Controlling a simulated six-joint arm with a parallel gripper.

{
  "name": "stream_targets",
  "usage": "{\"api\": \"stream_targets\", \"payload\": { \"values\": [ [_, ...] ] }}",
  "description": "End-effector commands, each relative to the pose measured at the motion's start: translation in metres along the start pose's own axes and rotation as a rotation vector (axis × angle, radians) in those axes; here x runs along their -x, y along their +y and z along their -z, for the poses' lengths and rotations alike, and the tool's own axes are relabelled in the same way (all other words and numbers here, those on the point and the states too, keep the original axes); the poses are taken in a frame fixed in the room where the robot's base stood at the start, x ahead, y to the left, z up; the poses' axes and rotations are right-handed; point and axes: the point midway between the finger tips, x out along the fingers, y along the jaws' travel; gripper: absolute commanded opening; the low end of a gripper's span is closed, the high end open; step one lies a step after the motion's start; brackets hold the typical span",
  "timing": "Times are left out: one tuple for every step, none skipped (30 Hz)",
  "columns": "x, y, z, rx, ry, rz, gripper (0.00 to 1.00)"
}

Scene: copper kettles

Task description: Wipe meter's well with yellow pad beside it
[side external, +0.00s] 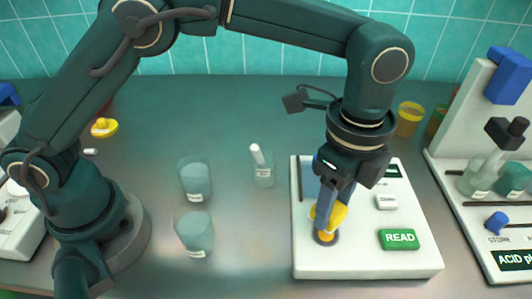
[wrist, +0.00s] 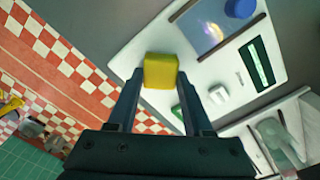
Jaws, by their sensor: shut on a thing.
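The meter (side external: 415,262) is a white panel with a green READ button (side external: 399,239), lying on the bench. My gripper (side external: 328,212) points down over its front left part. It is shut on the yellow pad (side external: 337,214), which also shows between the fingertips in the wrist view (wrist: 160,71).
Two glass beakers (side external: 194,178) and a small jar with a white stick (side external: 263,168) stand left of the meter. A white rack (side external: 470,215) with flasks stands at right. A yellow cup (side external: 409,118) is behind. The bench between beakers and meter is mostly clear.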

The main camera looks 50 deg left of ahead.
Motion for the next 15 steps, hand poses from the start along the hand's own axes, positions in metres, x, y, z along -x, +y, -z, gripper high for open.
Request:
{"api": "stream_targets", "payload": {
  "values": [
    [-0.004, 0.000, 0.000, 0.000, -0.001, -0.002, 0.06],
    [-0.005, 0.000, 0.000, 0.000, -0.001, -0.002, 0.06],
    [-0.008, 0.000, 0.000, 0.000, -0.001, -0.002, 0.06],
    [-0.010, 0.000, 0.000, 0.000, -0.001, -0.002, 0.06],
    [-0.016, 0.001, -0.001, 0.000, -0.003, -0.004, 0.06],
    [-0.022, 0.001, -0.001, 0.000, -0.003, -0.004, 0.06],
    [-0.022, 0.000, 0.000, 0.000, -0.002, -0.002, 0.07],
    [-0.019, 0.002, 0.002, -0.001, 0.000, 0.000, 0.00],
    [-0.021, 0.004, 0.004, -0.003, -0.001, -0.001, 0.00],
    [-0.022, 0.005, 0.005, -0.003, -0.001, -0.002, 0.00],
    [-0.020, 0.006, 0.006, -0.003, 0.000, -0.001, 0.00],
    [-0.022, 0.008, 0.008, -0.003, -0.001, -0.002, 0.00],
    [-0.021, 0.009, 0.009, -0.002, 0.000, -0.001, 0.00],
    [-0.021, 0.011, 0.011, -0.002, 0.000, -0.001, 0.00],
    [-0.022, 0.013, 0.012, -0.003, -0.001, -0.002, 0.00]
  ]
}}
